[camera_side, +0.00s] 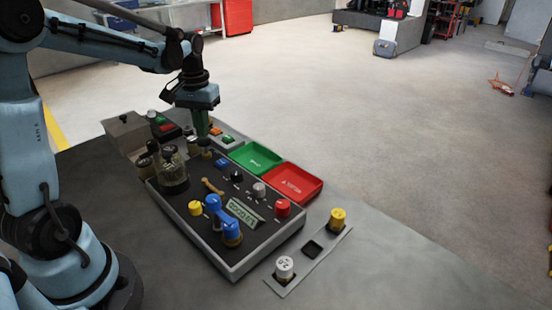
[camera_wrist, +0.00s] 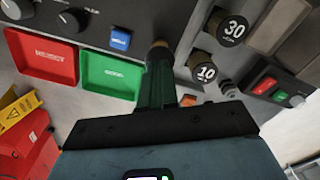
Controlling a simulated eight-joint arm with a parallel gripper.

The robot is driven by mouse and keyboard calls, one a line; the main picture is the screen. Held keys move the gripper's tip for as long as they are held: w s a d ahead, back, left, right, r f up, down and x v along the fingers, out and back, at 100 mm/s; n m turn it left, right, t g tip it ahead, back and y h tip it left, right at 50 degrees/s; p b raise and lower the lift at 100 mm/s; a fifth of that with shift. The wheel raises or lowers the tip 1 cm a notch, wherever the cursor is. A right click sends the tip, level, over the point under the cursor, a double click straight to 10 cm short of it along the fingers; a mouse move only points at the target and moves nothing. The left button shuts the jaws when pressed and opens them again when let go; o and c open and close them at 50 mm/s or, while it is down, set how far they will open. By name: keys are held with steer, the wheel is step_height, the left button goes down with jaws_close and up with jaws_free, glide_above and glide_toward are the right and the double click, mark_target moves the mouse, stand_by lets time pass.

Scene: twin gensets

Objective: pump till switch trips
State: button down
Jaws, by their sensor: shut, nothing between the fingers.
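My gripper (camera_side: 203,130) is shut and empty, pointing down at the far end of the dark control panel (camera_side: 240,262). Its green fingers also show in the wrist view (camera_wrist: 158,75). A dark round-topped knob with a brass-coloured part (camera_side: 205,145) stands just below the fingertips; in the wrist view it shows right at the tips (camera_wrist: 159,47). I cannot tell whether they touch. A glass-like cylinder (camera_side: 173,170) stands on the panel left of the knob. A small display (camera_side: 243,212) sits among the panel's knobs. Which part is the switch is unclear.
Green (camera_side: 256,158) and red (camera_side: 292,183) trays lie along the panel's right side. Round pieces marked 30 (camera_wrist: 232,28) and 10 (camera_wrist: 206,72) stand close to my fingers. Blue (camera_side: 214,203), yellow (camera_side: 195,208) and red (camera_side: 283,207) controls rise from the panel.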

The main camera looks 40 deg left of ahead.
steer(key=shift+f, duration=1.55)
steer(key=shift+r, duration=3.05)
steer(key=shift+d+r, duration=0.15)
steer(key=shift+d, duration=0.25)
steer(key=s+d+m+t, duration=0.3)
steer(key=d, duration=0.5)
steer(key=s+d+m+t, duration=0.3)
steer(key=s+d+t, duration=0.1)
steer(key=d, duration=0.4)
